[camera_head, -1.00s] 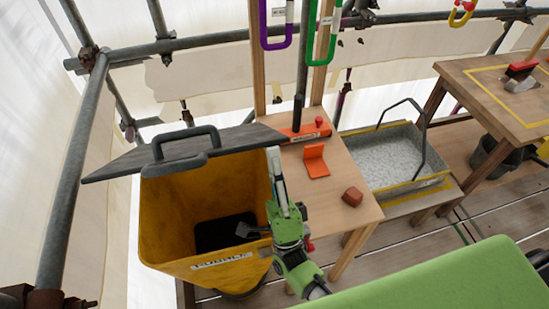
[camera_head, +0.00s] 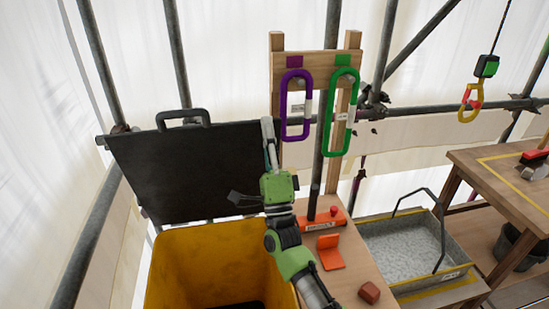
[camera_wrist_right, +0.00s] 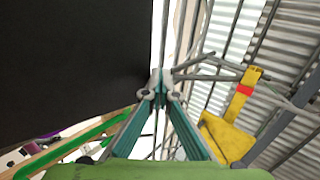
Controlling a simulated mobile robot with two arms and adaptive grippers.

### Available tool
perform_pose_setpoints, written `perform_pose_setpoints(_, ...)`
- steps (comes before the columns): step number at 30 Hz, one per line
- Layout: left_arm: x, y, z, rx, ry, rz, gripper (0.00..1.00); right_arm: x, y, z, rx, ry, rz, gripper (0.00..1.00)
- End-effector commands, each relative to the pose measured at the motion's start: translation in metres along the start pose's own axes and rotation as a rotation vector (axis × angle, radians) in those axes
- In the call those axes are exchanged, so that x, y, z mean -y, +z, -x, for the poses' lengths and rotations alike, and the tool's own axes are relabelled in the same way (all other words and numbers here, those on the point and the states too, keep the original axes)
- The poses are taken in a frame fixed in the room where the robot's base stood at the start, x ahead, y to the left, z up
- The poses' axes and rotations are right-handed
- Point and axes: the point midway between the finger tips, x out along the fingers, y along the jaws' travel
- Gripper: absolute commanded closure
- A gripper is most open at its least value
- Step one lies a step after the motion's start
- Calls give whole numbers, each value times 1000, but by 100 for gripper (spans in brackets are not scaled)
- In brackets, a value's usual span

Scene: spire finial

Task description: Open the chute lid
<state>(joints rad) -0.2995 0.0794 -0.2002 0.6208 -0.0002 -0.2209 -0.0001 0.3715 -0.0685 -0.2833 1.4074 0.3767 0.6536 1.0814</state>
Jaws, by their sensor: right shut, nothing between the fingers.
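The chute lid (camera_head: 190,170) is a dark flat panel with a grey handle (camera_head: 184,118) on its upper edge. It stands raised and steep at the back of the yellow chute (camera_head: 215,262), whose mouth is uncovered. My right gripper (camera_head: 267,122) is shut and empty at the lid's right edge, fingers pointing up. In the right wrist view the shut fingertips (camera_wrist_right: 159,82) are beside the edge of the dark lid (camera_wrist_right: 70,65); whether they touch it I cannot tell. My left gripper is out of view.
A wooden rack right of the lid holds a purple loop (camera_head: 296,105) and a green loop (camera_head: 342,112). An orange bracket (camera_head: 329,252) and a reddish block (camera_head: 369,292) lie on the small table (camera_head: 345,282). Scaffold tubes run behind the lid.

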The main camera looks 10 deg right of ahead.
Motion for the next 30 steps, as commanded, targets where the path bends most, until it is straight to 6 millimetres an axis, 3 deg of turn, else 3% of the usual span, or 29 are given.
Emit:
perform_pose_setpoints(3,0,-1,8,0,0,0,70,-11,0,-22,-1,59,-1,100)
perform_pose_setpoints(9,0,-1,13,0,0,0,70,-26,0,-38,0,114,-1,100)
perform_pose_setpoints(26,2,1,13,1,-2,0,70,-32,0,-40,0,134,0,100)
perform_pose_setpoints(30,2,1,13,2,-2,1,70,-32,0,-31,1,135,1,100)
